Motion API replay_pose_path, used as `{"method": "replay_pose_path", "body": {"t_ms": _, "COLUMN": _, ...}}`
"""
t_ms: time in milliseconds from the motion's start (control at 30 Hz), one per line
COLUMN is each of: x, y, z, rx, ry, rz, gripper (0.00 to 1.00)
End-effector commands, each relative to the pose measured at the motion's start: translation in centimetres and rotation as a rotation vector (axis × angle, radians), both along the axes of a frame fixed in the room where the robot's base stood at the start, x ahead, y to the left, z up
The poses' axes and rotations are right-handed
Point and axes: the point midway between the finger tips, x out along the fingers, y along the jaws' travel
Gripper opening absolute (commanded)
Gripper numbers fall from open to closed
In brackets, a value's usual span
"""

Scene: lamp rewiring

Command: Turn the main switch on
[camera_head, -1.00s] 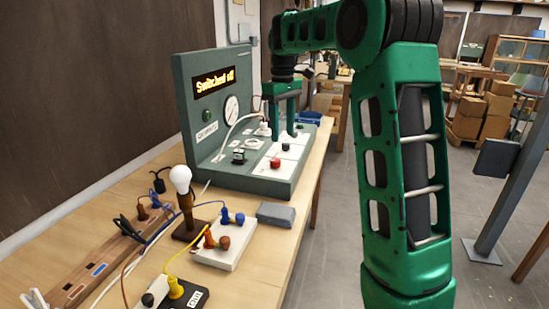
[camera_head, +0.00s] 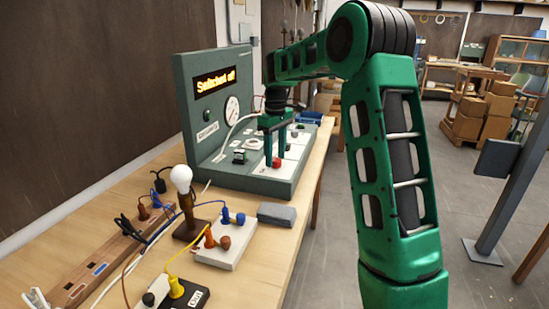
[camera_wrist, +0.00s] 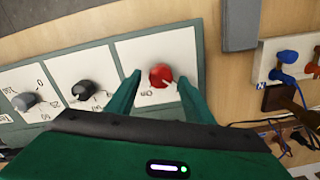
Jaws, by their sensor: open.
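The main switch is a red round knob (camera_wrist: 161,76) on a white plate marked "On" in the wrist view. In the head view the red knob (camera_head: 276,162) shows low on the green console (camera_head: 262,186). My gripper (camera_wrist: 158,82) is open, with one finger on each side of the red knob. In the head view my gripper (camera_head: 275,160) points down at the knob from above. I cannot tell whether the fingers touch it.
A lamp with a bulb (camera_head: 182,175), a white socket block (camera_head: 228,246) and a grey block (camera_head: 277,214) stand on the wooden table in front of the console.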

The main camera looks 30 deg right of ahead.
Motion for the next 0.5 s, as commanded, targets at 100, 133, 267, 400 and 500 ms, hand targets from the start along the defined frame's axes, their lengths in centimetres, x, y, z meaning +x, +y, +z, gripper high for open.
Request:
{"method": "replay_pose_path", "body": {"t_ms": 100, "x": -0.05, "y": -0.01, "z": -0.56, "rx": 0.0, "ry": 0.001, "rz": 0.0, "gripper": 0.48}}
{"method": "replay_pose_path", "body": {"t_ms": 133, "x": -0.05, "y": 0.0, "z": -0.62, "rx": 0.0, "ry": 0.001, "rz": 0.0, "gripper": 0.48}}
{"method": "replay_pose_path", "body": {"t_ms": 267, "x": -0.03, "y": 0.0, "z": -0.67, "rx": 0.0, "ry": 0.0, "rz": 0.0, "gripper": 0.48}}
{"method": "replay_pose_path", "body": {"t_ms": 400, "x": -0.03, "y": 0.0, "z": -0.65, "rx": 0.0, "ry": 0.0, "rz": -0.001, "gripper": 0.43}}
{"method": "replay_pose_path", "body": {"t_ms": 500, "x": -0.03, "y": 0.0, "z": -0.64, "rx": 0.0, "ry": 0.0, "rz": -0.001, "gripper": 0.19}}
